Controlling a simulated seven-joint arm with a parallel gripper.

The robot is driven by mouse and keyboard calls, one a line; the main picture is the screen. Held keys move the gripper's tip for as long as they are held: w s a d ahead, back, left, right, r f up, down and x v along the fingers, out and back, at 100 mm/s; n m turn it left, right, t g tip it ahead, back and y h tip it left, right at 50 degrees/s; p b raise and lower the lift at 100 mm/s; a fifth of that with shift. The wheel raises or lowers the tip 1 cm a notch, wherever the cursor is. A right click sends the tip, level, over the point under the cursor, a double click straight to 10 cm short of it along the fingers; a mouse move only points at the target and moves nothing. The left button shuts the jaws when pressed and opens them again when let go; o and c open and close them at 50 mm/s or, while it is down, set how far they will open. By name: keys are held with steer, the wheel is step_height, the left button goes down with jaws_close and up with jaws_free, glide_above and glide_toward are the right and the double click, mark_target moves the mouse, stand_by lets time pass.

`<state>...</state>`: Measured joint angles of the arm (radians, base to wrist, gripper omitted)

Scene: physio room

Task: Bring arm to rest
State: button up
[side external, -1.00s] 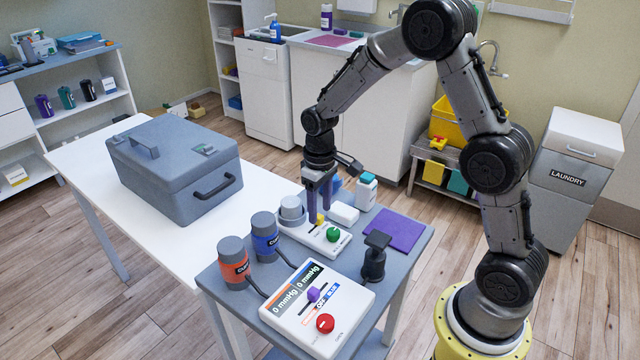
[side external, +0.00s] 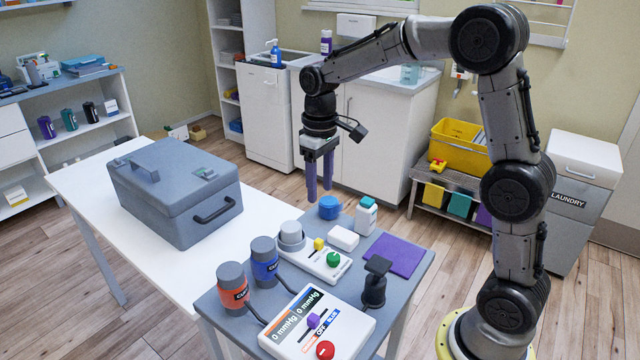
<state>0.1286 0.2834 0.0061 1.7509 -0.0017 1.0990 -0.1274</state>
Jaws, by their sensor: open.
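My gripper (side external: 319,190) hangs above the small grey table (side external: 228,335), pointing down, open and empty. Its two purple fingers are clear of everything below. Under it stands a white device (side external: 318,258) with a yellow slider knob (side external: 318,244), a green knob (side external: 333,259) and a grey-topped cup at its left end. A white block (side external: 342,238) and a blue round item (side external: 329,207) lie just behind the device.
The table also holds an orange-banded canister (side external: 233,287), a blue-banded canister (side external: 265,262), a pressure console (side external: 316,325), a black stand (side external: 375,283), a purple pad (side external: 394,254) and a white bottle (side external: 366,216). A grey case (side external: 176,192) stands on the white table. Air around my gripper is free.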

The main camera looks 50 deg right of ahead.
steer(key=s+a+r+t, duration=0.4)
steer(key=s+r, duration=0.6)
steer(key=s, duration=0.1)
steer(key=s+f, duration=0.2)
steer(key=s, duration=0.4)
steer(key=s+a+f+t, duration=0.1)
steer(key=s+f, duration=0.2)
steer(key=s, duration=0.3)
steer(key=shift+s+t, duration=0.3)
steer(key=shift+s, duration=0.05)
